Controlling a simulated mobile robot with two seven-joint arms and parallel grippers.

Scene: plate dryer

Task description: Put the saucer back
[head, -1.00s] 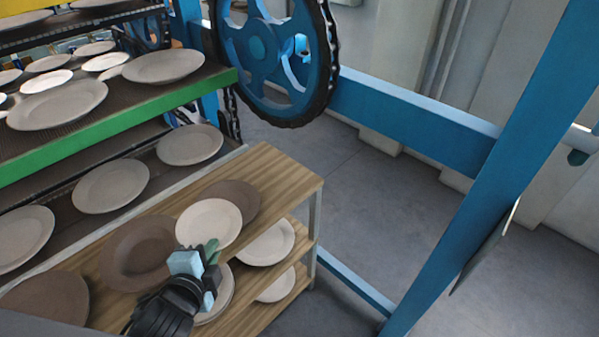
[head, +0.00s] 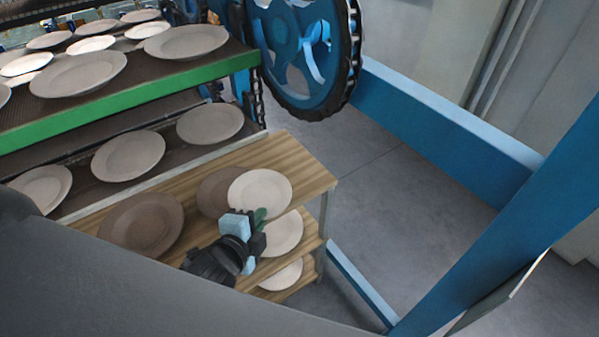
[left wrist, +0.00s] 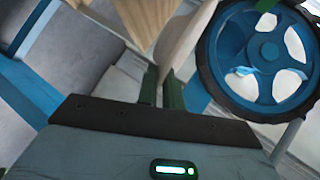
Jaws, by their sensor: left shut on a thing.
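A pale round saucer (head: 260,188) is held by its near rim over the right part of the wooden rack's top shelf (head: 290,153). My left gripper (head: 261,222) is shut on that rim. In the left wrist view the saucer (left wrist: 186,38) rises tilted from between the green fingers (left wrist: 162,88). In the head view it covers the right edge of a brown saucer (head: 213,192) on the shelf. I cannot tell whether the held saucer touches the shelf or that brown saucer. My right gripper is out of view.
A larger brown plate (head: 140,225) lies further left on the top shelf. Pale plates (head: 283,235) sit on the lower shelves. The green-edged dryer (head: 150,97) with several plates stands behind. A blue wheel (head: 305,50) and blue frame beam (head: 450,130) are on the right.

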